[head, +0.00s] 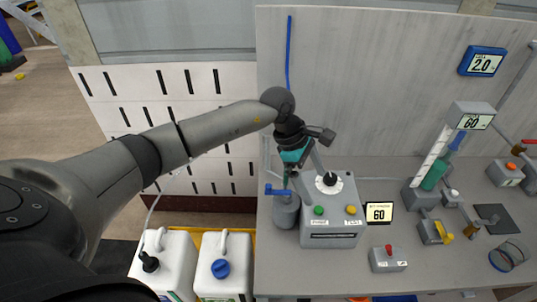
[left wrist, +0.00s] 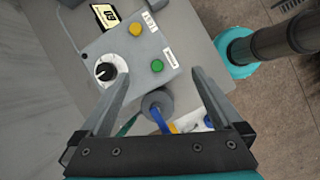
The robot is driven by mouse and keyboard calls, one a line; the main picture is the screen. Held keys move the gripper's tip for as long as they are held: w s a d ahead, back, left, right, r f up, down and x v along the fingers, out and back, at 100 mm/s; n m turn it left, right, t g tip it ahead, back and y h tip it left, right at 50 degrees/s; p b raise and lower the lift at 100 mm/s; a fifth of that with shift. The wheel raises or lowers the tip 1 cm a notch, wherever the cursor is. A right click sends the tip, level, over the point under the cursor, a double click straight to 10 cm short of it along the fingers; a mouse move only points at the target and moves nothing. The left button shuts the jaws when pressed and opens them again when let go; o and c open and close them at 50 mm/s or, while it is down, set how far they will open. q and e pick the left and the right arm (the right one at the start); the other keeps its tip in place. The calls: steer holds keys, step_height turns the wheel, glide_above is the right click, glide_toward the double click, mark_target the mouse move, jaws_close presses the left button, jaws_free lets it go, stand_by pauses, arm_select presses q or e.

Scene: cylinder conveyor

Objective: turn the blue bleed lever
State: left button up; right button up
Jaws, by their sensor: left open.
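The blue bleed lever (head: 274,190) sits on top of a grey cylindrical body (head: 286,214) at the left end of the bench, beside a grey control box (head: 333,238). In the left wrist view the lever (left wrist: 158,120) shows low between the fingers, with the grey body's round top (left wrist: 157,102) around its end. My left gripper (head: 306,178) is open and points down above the cylinder and the box's left side. In the left wrist view its two fingers (left wrist: 158,76) stand wide apart with nothing held between them. My right gripper is not in view.
The control box carries a black-and-white dial (head: 328,183), a green button (head: 319,210) and a yellow button (head: 351,210). A display reading 60 (head: 379,213) stands at its right. White jugs (head: 222,265) stand below left.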

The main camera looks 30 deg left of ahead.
mark_target(268, 186)
arm_select(q)
steer(key=a+y, duration=0.1)
steer(key=a, duration=0.3)
steer(key=a+y, duration=0.2)
steer(key=a, duration=0.2)
steer(key=a+m+g+y+b, duration=0.1)
steer(key=a, duration=0.3)
steer(key=shift+s+y, duration=0.25)
steer(key=shift+y, duration=0.15)
step_height(268, 186, down, 9)
steer(key=b, duration=0.7)
steer(key=shift+f, duration=0.15)
jaws_close()
steer(key=shift+d, duration=0.1)
